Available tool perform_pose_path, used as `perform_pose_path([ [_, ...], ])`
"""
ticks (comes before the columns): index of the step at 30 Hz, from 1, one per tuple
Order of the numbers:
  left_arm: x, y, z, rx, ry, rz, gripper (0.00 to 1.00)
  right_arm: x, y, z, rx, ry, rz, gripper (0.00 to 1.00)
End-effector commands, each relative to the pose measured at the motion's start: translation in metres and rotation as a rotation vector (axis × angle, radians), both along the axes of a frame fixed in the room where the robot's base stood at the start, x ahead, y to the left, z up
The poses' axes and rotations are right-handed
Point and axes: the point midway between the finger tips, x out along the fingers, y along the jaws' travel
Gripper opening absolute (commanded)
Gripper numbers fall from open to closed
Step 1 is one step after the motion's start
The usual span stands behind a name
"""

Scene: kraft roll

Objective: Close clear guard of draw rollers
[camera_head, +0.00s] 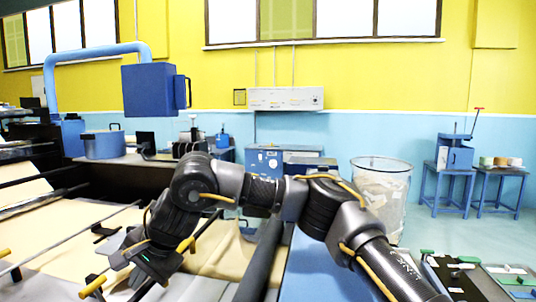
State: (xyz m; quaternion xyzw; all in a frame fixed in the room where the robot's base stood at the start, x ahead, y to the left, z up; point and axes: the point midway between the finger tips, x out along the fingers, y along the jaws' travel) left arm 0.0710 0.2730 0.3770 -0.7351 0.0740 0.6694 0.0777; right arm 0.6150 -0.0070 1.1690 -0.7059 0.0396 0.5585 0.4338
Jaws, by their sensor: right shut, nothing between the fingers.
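My right gripper (146,268) is at the lower left of the head view. Its arm comes in from the lower right and bends across the middle. The gripper is shut and empty, pointing down over the pale brown paper web (212,262). A black and yellow handle-like part (95,285) is just left of it; I cannot tell whether they touch. A dark roller (264,252) runs lengthwise right of the gripper. The clear guard cannot be told apart from the machine around it, and its position is not clear. My left gripper is not in view.
A thin metal rod (72,236) crosses the web at left. A blue box (152,89) hangs from a blue tube arm. A clear bin (383,190) stands behind my arm. Blue stands (450,180) are at the right wall, with open floor before them.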

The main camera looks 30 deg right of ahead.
Motion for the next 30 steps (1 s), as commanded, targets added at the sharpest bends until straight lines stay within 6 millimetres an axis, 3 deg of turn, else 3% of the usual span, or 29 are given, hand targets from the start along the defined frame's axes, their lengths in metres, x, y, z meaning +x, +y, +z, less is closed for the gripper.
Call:
perform_pose_path([
  [22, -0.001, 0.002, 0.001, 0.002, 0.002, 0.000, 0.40, 0.000, 0.000, -0.002, -0.008, 0.007, 0.000, 0.00],
  [26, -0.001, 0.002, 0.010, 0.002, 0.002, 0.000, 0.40, 0.000, -0.001, 0.009, -0.008, 0.006, -0.001, 0.00],
  [30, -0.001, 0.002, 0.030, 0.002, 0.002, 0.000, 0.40, 0.000, -0.005, 0.039, -0.007, 0.006, -0.009, 0.00],
])
